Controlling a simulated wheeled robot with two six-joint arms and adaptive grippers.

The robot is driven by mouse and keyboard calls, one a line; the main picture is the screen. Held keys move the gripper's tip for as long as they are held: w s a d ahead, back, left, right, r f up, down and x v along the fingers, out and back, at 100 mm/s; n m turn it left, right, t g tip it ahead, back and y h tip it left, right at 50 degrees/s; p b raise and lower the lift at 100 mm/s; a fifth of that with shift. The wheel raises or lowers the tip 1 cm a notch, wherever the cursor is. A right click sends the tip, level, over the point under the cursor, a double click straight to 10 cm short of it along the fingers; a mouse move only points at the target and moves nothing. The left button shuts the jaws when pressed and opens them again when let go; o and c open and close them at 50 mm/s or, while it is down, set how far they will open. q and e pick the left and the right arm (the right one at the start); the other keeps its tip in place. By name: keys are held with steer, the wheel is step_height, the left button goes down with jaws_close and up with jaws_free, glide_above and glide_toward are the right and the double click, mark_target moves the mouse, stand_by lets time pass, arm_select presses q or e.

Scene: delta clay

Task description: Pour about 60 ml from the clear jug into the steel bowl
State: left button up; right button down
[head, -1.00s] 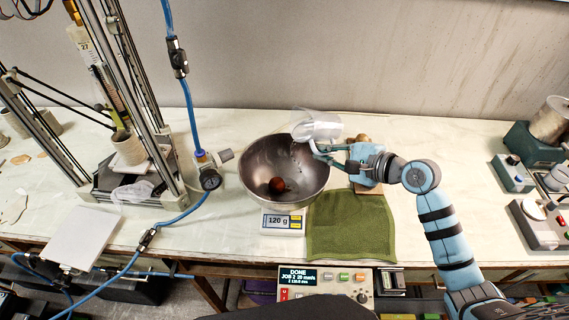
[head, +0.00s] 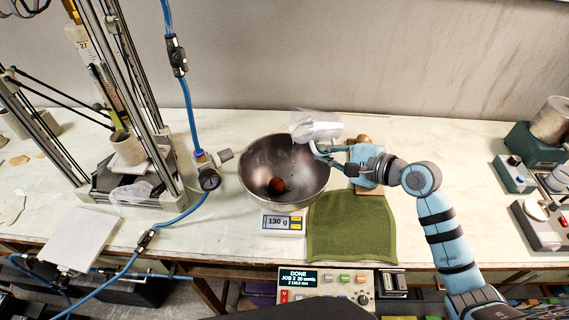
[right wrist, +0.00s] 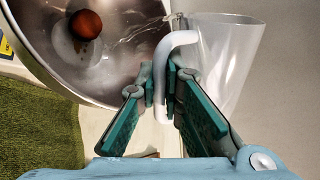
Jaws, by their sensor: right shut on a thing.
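The clear jug (head: 318,127) is tilted to the left over the right rim of the steel bowl (head: 310,190). My right gripper (head: 322,152) is shut on the jug's handle; the right wrist view shows the fingers (right wrist: 172,98) around the white handle, with the jug (right wrist: 225,65) beyond. In that view the bowl (right wrist: 125,40) lies left of the jug. A brown-red round thing (head: 276,185) sits in the bowl, with some liquid around it in the wrist view. The bowl stands on a scale whose display (head: 278,221) reads 130 g. My left gripper is not in view.
A green cloth (head: 350,228) lies right of the scale. A wooden object (head: 367,190) is partly hidden behind my right gripper.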

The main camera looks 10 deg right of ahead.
mark_target(316, 139)
steer(key=shift+r+b, duration=0.15)
steer(key=shift+b, duration=0.2)
stand_by(0.7)
step_height(316, 139, up, 3)
steer(key=m+y+p, duration=0.1)
steer(key=p, duration=0.5)
steer(key=shift+m, duration=0.4)
steer(key=shift+a+f+b, duration=0.1)
steer(key=shift+f+b, duration=0.25)
steer(key=shift+r+m+y, duration=0.25)
steer(key=shift+m+y, duration=0.05)
steer(key=shift+r+m+y, duration=0.5)
steer(key=shift+m, duration=0.3)
steer(key=shift+b, duration=0.3)
steer(key=shift+f, duration=0.1)
